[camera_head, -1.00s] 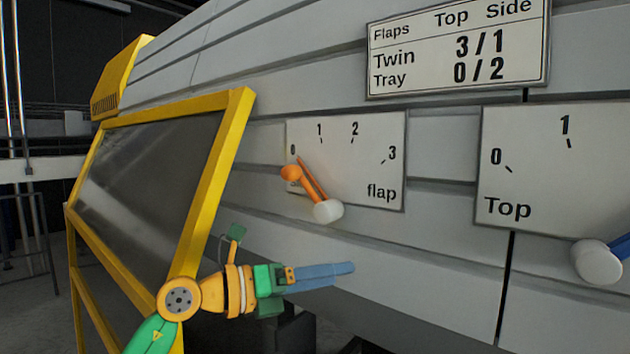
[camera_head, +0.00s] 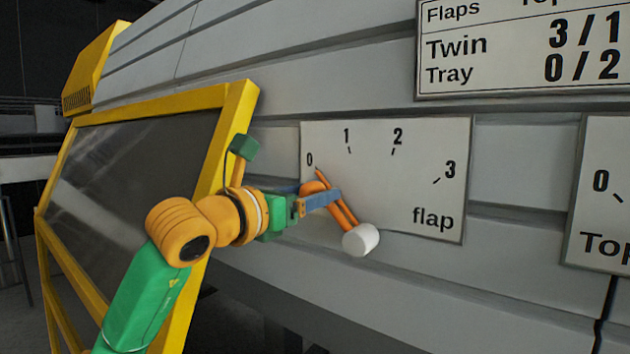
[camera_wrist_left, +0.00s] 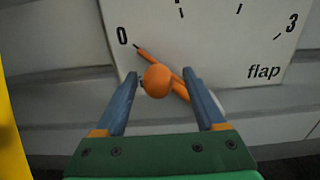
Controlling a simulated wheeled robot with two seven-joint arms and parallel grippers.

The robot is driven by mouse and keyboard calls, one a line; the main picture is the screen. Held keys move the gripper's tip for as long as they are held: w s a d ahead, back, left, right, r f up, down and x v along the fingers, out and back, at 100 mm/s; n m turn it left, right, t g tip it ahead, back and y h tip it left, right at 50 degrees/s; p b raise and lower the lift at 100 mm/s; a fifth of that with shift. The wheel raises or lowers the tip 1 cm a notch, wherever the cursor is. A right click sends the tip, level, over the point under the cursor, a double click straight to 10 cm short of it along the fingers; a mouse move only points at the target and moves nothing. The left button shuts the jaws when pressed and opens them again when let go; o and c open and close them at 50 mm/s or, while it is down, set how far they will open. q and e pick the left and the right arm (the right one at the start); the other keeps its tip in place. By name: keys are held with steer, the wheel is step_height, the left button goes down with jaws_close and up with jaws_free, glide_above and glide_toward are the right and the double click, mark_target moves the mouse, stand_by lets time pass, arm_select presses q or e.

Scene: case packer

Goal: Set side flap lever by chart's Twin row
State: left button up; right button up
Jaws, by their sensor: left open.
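The flap lever (camera_head: 345,212) is orange with a white hub (camera_head: 361,240) and an orange ball knob; its pointer is at 0 on the flap plate (camera_head: 400,200), marked 0 to 3. My left gripper (camera_head: 322,197) is at the lever's knob end. In the left wrist view its open blue fingers (camera_wrist_left: 160,92) stand either side of the orange knob (camera_wrist_left: 157,80), with a gap on the right; the left finger is close to the knob. The chart (camera_head: 520,60) reads Twin 3/1 and Tray 0/2; its header is partly cut off. My right gripper is not in view.
A second plate (camera_head: 600,195), with "Top" partly cut off and a 0 mark, is at the right edge. A yellow-framed dark window (camera_head: 232,120) stands left of the flap plate, close behind my left arm. The grey panel below the plates is clear.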

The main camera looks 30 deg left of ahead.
arm_select(q)
steer(key=shift+w, duration=0.55)
steer(key=shift+w+a+f, duration=0.1)
steer(key=shift+d, duration=0.2)
steer(key=c, duration=1.1)
jaws_close()
